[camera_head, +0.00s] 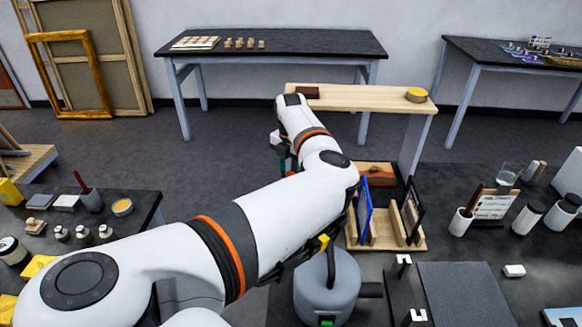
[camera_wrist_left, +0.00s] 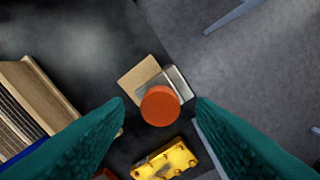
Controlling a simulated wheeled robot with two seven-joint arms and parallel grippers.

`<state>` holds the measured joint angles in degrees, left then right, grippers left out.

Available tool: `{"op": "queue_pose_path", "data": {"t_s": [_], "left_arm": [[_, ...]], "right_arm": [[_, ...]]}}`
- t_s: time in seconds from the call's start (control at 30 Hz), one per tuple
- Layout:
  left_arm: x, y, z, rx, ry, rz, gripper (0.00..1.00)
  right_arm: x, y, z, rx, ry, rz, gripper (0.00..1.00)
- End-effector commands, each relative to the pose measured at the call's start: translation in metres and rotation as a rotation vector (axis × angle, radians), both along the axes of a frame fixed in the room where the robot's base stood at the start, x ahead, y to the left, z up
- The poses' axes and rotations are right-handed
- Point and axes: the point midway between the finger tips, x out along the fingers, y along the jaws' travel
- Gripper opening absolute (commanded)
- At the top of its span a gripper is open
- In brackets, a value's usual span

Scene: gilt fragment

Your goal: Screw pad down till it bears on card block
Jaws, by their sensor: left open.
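In the left wrist view, a round orange knob (camera_wrist_left: 160,106) lies between the two teal fingers of my left gripper (camera_wrist_left: 160,103). The fingers are open, with a gap on both sides of the knob. A grey metal piece (camera_wrist_left: 180,84) shows beside and under the knob. A flat tan block (camera_wrist_left: 139,76), perhaps the card block, shows next to the metal. The pad itself is not clearly visible, and I cannot tell whether it touches the block. In the head view, my left gripper (camera_head: 285,160) is mostly hidden by its own arm, which also covers the knob.
A yellow object (camera_wrist_left: 165,160) lies near the knob in the left wrist view. A wooden rack (camera_wrist_left: 35,90) stands at left there; a rack with panels (camera_head: 384,238) shows in the head view. A grey round canister (camera_head: 327,287) stands below the arm. Floor shows beyond the table edge.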

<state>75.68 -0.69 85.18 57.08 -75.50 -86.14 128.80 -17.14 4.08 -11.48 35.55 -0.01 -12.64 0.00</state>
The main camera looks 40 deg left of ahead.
Motion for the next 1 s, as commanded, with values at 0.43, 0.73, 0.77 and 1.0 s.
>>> {"op": "queue_pose_path", "data": {"t_s": [0.43,0.73,0.77,1.0], "left_arm": [[-0.0001,0.0003,-0.0117,0.0,-0.001,0.0,0.49],[0.0,0.0002,-0.0113,0.0,-0.001,0.0,0.06],[0.0,0.0002,-0.0112,0.0,-0.001,0.0,0.06],[0.0,0.0004,-0.0101,0.001,-0.001,-0.039,0.06]], "right_arm": [[0.0023,-0.0078,0.0029,-0.01,-0.004,0.003,0.0],[-0.0005,-0.0089,0.0029,-0.011,0.0,0.003,0.0],[-0.0007,-0.0088,0.0029,-0.011,0.0,0.003,0.0],[-0.0011,-0.0088,0.006,-0.011,0.001,0.003,0.0]]}}
